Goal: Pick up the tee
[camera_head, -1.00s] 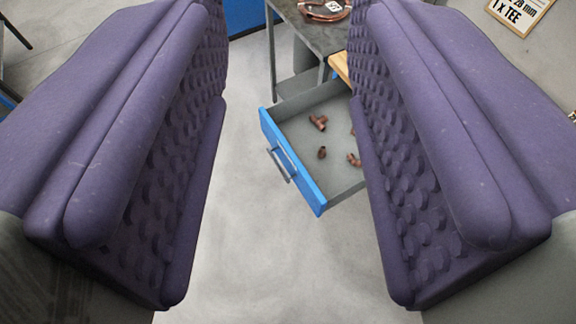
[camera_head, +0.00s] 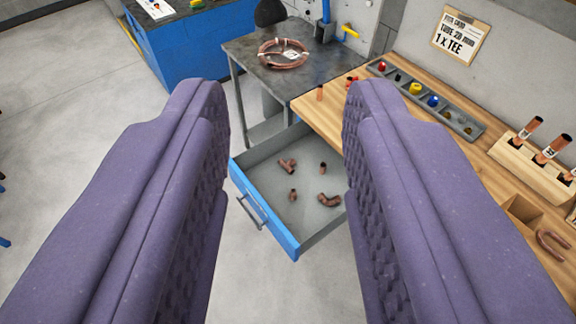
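The tee (camera_head: 287,165) is a small copper fitting with a side branch, lying in the open drawer (camera_head: 262,205) towards its back left. Other copper fittings lie with it: a short piece (camera_head: 323,168) to its right, another short piece (camera_head: 292,195) below it, and a bent elbow (camera_head: 329,200) at the lower right. My gripper (camera_head: 285,95) has two purple padded fingers set wide apart with nothing between them. The drawer shows between the fingers, well beyond and below them. The right finger hides part of the drawer's right side and the bench.
A wooden bench top (camera_head: 335,118) runs above the drawer, with a grey parts tray (camera_head: 425,100) and a wooden tube rack (camera_head: 530,165). A dark metal table (camera_head: 250,50) with a copper coil (camera_head: 284,54) stands behind. Clear floor (camera_head: 90,130) lies left.

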